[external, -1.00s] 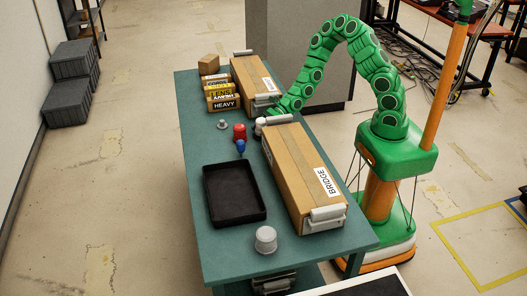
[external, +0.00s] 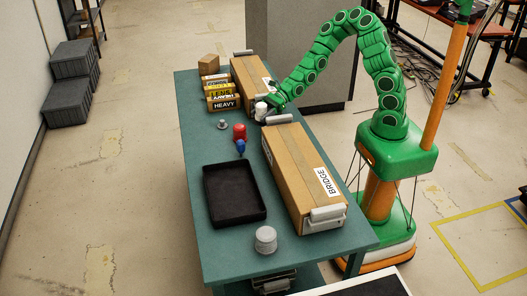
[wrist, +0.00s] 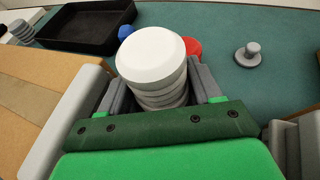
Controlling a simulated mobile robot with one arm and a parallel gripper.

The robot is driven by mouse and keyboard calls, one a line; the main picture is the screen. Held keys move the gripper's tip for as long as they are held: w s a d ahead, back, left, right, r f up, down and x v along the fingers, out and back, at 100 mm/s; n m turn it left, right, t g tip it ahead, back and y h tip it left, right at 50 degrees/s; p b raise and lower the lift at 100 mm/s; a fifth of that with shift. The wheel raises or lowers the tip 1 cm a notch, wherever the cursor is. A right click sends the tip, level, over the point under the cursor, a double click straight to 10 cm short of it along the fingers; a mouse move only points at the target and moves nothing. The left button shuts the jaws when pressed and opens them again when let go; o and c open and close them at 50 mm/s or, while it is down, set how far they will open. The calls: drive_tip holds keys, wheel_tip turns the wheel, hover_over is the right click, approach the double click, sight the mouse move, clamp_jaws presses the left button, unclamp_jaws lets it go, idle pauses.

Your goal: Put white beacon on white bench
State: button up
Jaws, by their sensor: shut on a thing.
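The white beacon (wrist: 150,55), a ribbed piece with a wide round cap, stands between the fingers of my gripper (wrist: 155,90) in the wrist view. My gripper is shut on it. In the external view my gripper (external: 268,103) holds the beacon (external: 261,109) at the gap between two long cardboard boxes, seemingly above the green table; its exact height is hard to tell. A white-edged surface with a dark top (external: 398,283) is cut off at the bottom right; I cannot tell whether it is the white bench.
Red (external: 239,132), blue (external: 240,147) and grey (external: 222,124) pieces stand mid-table. A grey ribbed piece (external: 265,241) stands in front.

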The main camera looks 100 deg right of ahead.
sight(261, 104)
wheel_tip(261, 104, up, 10)
drive_tip(key=shift+r, duration=0.1)
drive_tip(key=w+a+r, duration=0.5)
drive_tip(key=w+a, duration=0.3)
drive_tip(key=a, duration=0.1)
drive_tip(key=w+a+r+m+h, duration=0.1)
drive_tip(key=w+a+r, duration=0.4)
drive_tip(key=w+a, duration=0.3)
drive_tip(key=shift+a, duration=1.05)
drive_tip(key=shift+w+a+r, duration=0.1)
drive_tip(key=shift+r, duration=1)
drive_tip(key=shift+w+a+r, duration=0.1)
drive_tip(key=shift+r, duration=1)
